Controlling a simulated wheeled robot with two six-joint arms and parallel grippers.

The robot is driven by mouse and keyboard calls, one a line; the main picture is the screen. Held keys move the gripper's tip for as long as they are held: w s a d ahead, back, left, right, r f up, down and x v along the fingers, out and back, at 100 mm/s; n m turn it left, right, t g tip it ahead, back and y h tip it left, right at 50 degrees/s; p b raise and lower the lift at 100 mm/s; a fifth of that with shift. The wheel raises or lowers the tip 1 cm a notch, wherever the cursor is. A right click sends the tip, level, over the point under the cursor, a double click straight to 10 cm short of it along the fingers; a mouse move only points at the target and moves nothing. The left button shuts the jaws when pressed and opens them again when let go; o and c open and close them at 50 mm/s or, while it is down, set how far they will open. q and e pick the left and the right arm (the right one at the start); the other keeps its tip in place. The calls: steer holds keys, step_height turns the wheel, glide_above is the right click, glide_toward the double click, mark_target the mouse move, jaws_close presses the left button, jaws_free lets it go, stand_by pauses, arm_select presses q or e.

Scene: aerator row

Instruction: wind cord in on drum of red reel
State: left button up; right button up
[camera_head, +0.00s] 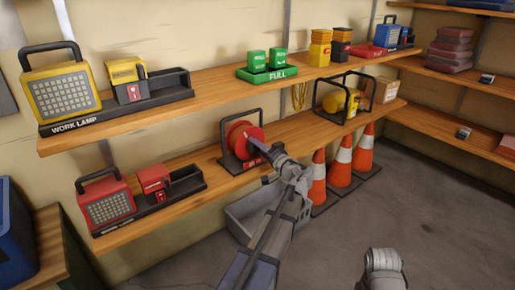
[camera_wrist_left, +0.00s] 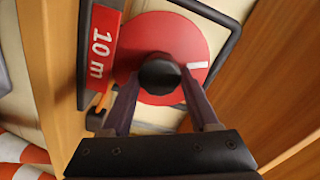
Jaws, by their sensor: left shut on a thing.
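The red reel (camera_head: 237,138) stands in a dark frame on the lower wooden shelf in the head view. In the left wrist view its red disc (camera_wrist_left: 190,42) fills the upper middle, with a white mark on the right side and a red "10 m" label on the left. My left gripper (camera_head: 266,152) reaches the reel's front. In the left wrist view the left gripper (camera_wrist_left: 160,80) is shut on a black round knob (camera_wrist_left: 158,74) in front of the disc. The cord cannot be made out. My right gripper is not clearly in view; part of my arm shows at the bottom right.
A red work lamp (camera_head: 106,203) and a small red device (camera_head: 155,180) stand left on the lower shelf. A yellow reel (camera_head: 352,101) in a black frame stands to the right. Below are a grey crate (camera_head: 236,229) and orange cones (camera_head: 318,180).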

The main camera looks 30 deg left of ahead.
arm_select(q)
steer(key=m, duration=0.4)
steer(key=shift+f+m, duration=0.1)
steer(key=shift+m, duration=0.6)
steer(key=o, duration=1.4)
steer(key=shift+d, duration=0.1)
steer(key=v, duration=0.7)
steer(key=shift+s+d, duration=0.1)
steer(key=shift+d, duration=0.25)
